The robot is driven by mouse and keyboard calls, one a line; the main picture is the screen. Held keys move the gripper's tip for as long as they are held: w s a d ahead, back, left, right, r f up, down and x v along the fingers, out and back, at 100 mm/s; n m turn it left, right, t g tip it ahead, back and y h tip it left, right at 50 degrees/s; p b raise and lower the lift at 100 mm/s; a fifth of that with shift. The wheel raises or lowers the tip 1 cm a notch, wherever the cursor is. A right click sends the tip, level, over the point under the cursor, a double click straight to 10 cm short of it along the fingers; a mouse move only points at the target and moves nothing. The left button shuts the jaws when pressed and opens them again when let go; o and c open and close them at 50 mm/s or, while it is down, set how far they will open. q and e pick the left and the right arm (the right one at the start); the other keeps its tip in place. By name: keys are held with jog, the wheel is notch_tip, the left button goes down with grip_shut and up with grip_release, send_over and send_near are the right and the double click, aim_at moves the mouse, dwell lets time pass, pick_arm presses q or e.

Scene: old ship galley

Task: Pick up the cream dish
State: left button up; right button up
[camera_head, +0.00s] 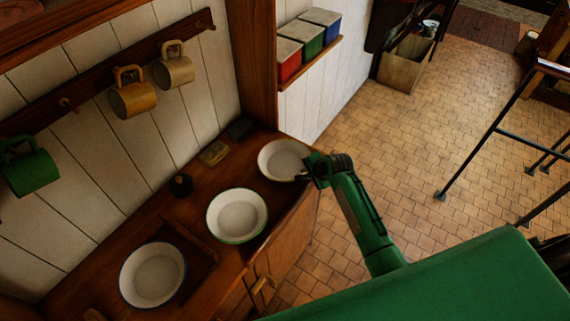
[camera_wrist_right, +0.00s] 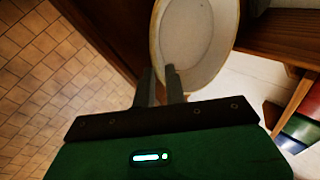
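The cream dish (camera_head: 280,161), a shallow round dish with a pale tan rim, sits at the right end of the wooden counter. It also shows in the right wrist view (camera_wrist_right: 200,45). My right gripper (camera_head: 302,177) is at the dish's right edge. In the right wrist view its two fingers (camera_wrist_right: 160,74) are apart with a narrow gap, one outside the rim and one over the dish's inside. Whether either finger touches the dish I cannot tell. My left gripper is not in view.
A green-rimmed dish (camera_head: 237,216) and a blue-rimmed dish (camera_head: 152,275) stand on the same counter (camera_head: 205,240), left of the cream dish. A small dark object (camera_head: 181,185) stands near the wall. Mugs hang above. Tiled floor (camera_head: 400,130) is open to the right.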

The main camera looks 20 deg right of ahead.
jog(key=x, duration=0.3)
jog(key=shift+a+f, duration=0.2)
jog(key=shift+a, duration=0.2)
jog(key=shift+x, duration=0.75)
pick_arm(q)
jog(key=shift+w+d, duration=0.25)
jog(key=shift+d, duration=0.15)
pick_arm(e)
grip_shut()
jog(key=shift+r, duration=0.1)
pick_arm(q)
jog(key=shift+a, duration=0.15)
pick_arm(e)
jog(key=shift+r, duration=0.1)
